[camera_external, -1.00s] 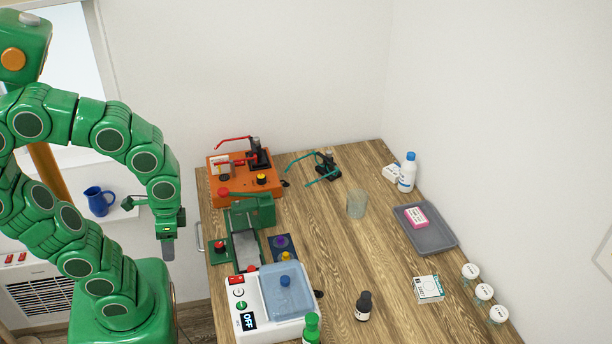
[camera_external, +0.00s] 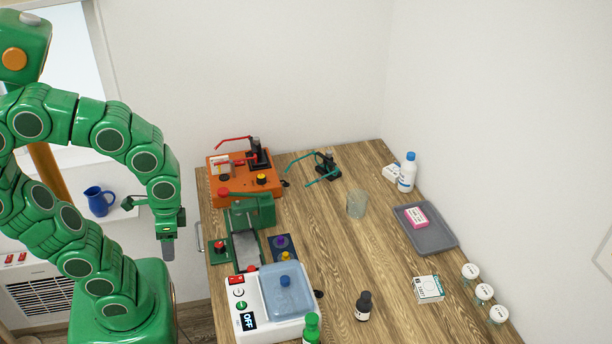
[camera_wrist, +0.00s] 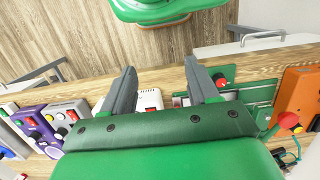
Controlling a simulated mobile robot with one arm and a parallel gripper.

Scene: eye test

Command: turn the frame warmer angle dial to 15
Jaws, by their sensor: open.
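No label naming the frame warmer is readable, and I cannot tell which device it is or read any angle setting. An orange device (camera_external: 229,187) with a black post and red arms stands at the table's far left; a yellow knob (camera_external: 262,179) sits on its front. It also shows at the right edge of the wrist view (camera_wrist: 297,98). A green device (camera_external: 263,211) with a red knob (camera_external: 220,246) stands in front of it. My gripper (camera_external: 167,252) hangs left of the table edge, apart from all devices. In the wrist view my gripper (camera_wrist: 160,66) is open and empty.
A small dark-blue panel has a purple knob (camera_external: 281,241) and a yellow knob. A white device (camera_external: 267,327) reads OFF. A dark bottle (camera_external: 363,306), a glass beaker (camera_external: 357,204) and a grey tray (camera_external: 437,239) stand to the right. The table's middle (camera_external: 335,240) is mostly clear.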

